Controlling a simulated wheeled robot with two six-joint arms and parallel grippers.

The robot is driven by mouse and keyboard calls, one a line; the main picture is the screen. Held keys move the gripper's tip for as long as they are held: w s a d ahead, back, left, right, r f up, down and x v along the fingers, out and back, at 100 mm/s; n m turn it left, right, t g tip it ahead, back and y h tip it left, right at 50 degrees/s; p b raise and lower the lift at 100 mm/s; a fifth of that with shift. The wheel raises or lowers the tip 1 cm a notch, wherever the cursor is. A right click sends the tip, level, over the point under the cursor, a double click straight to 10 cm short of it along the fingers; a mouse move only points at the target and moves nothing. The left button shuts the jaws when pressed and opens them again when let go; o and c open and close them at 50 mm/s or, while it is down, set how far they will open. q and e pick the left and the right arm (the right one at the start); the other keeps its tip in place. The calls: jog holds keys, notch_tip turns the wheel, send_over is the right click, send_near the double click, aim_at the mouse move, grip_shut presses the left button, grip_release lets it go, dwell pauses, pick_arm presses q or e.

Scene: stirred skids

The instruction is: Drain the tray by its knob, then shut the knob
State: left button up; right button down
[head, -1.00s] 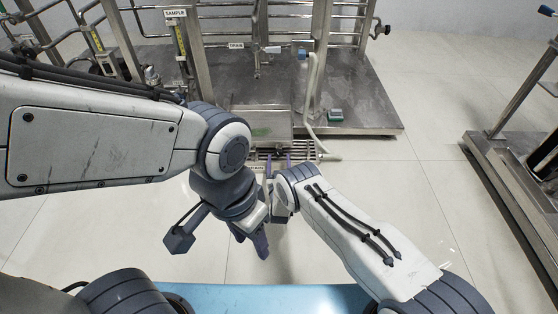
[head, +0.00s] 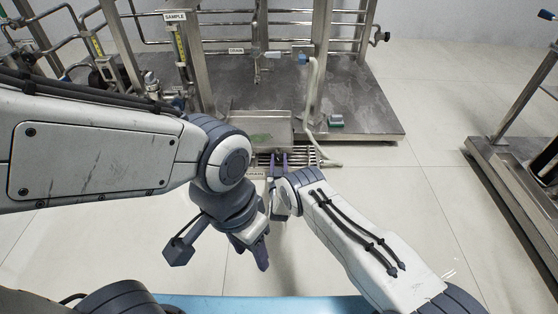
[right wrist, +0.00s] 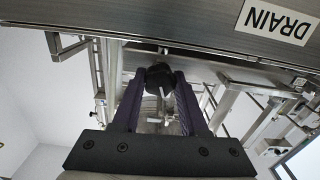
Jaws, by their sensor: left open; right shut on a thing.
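The metal tray (head: 228,128) sits low at the front of the skid, with a greenish patch (head: 261,137) on its floor. In the right wrist view, a dark round knob (right wrist: 160,76) sits below a metal edge bearing a DRAIN label (right wrist: 272,20). My right gripper (right wrist: 160,84) is shut on the knob, a finger on each side. In the head view the right gripper (head: 279,158) reaches the tray's front, and its fingertips are partly hidden. My left gripper (head: 262,252) is open and empty, pointing down over the floor in front of the skid.
A slotted floor grate (head: 300,154) lies beside and under the tray's front. A pale hose (head: 311,105) hangs down to it on the right. Open floor (head: 410,190) lies to the right. My two forearms are close together.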

jog(key=m, duration=0.6)
jog(key=shift+p, duration=0.4)
jog(key=m, duration=0.5)
jog(key=shift+f+p, duration=0.1)
jog(key=shift+p, duration=0.2)
jog(key=m, duration=0.5)
jog(key=shift+m+p, duration=0.35)
jog(key=shift+m, duration=0.05)
jog(key=m, duration=0.5)
jog(key=shift+s+f+m+p, duration=0.1)
jog(key=shift+m+p, duration=0.2)
jog(key=shift+c, duration=2.2)
grip_release()
